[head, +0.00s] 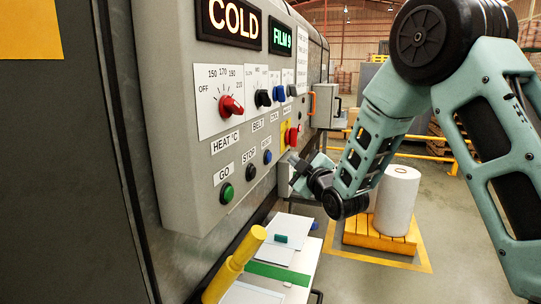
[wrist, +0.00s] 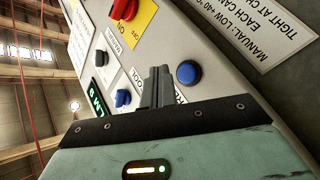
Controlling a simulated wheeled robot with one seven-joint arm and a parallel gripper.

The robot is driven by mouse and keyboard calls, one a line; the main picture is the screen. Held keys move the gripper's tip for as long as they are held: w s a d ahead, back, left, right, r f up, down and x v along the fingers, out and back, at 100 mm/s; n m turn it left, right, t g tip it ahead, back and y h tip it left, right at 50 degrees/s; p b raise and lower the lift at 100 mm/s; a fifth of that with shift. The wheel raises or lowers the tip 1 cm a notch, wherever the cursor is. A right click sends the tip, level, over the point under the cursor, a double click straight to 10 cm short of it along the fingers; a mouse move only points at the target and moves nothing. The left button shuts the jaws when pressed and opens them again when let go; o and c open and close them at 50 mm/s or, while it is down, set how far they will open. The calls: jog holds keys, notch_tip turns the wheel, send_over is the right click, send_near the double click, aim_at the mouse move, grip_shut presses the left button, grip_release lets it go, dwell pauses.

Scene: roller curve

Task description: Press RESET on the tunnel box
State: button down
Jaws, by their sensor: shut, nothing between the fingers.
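The tunnel box (head: 185,150) is a grey control panel at the left of the head view. Its RESET button (head: 267,157) is round and blue, right of the black STOP button (head: 251,172) and green GO button (head: 226,193). In the wrist view a blue button (wrist: 188,72) shows just right of my fingertips, with a label beginning with R partly hidden behind my gripper. My gripper (wrist: 158,72) is shut and empty, its tips beside the button; I cannot tell how far they are from the panel. The head view shows my gripper (head: 288,162) right of RESET.
Above the buttons are a red heat knob (head: 230,106), a black belt knob (head: 262,98), a blue knob (head: 279,93) and a red switch on yellow (head: 291,134). A yellow post (head: 236,264) stands below the panel. A white roll (head: 397,200) sits on a pallet at right.

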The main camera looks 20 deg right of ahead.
jog(key=shift+w+a+b, duration=0.2)
jog(key=shift+w+a, duration=0.3)
jog(key=shift+a, duration=0.25)
jog(key=shift+w+a+b, duration=0.2)
jog(key=shift+w+a, duration=0.3)
jog(key=shift+a, duration=0.2)
jog(key=shift+a, duration=0.1)
dwell(0.9)
jog(key=shift+w+a+b, duration=0.25)
jog(key=shift+b, duration=0.05)
jog(key=shift+w+a, duration=0.25)
jog(key=shift+a, duration=0.1)
dwell(0.7)
jog(key=shift+b, duration=0.3)
jog(key=shift+s+d+b, duration=0.4)
jog(key=shift+s+d, duration=0.1)
jog(key=shift+d, duration=0.15)
jog(key=shift+s+d+b, duration=0.45)
jog(key=shift+s+d, duration=0.3)
jog(key=shift+d, duration=0.3)
jog(key=shift+s+d+b, duration=0.45)
jog(key=shift+s+d, duration=0.3)
jog(key=shift+d, duration=0.25)
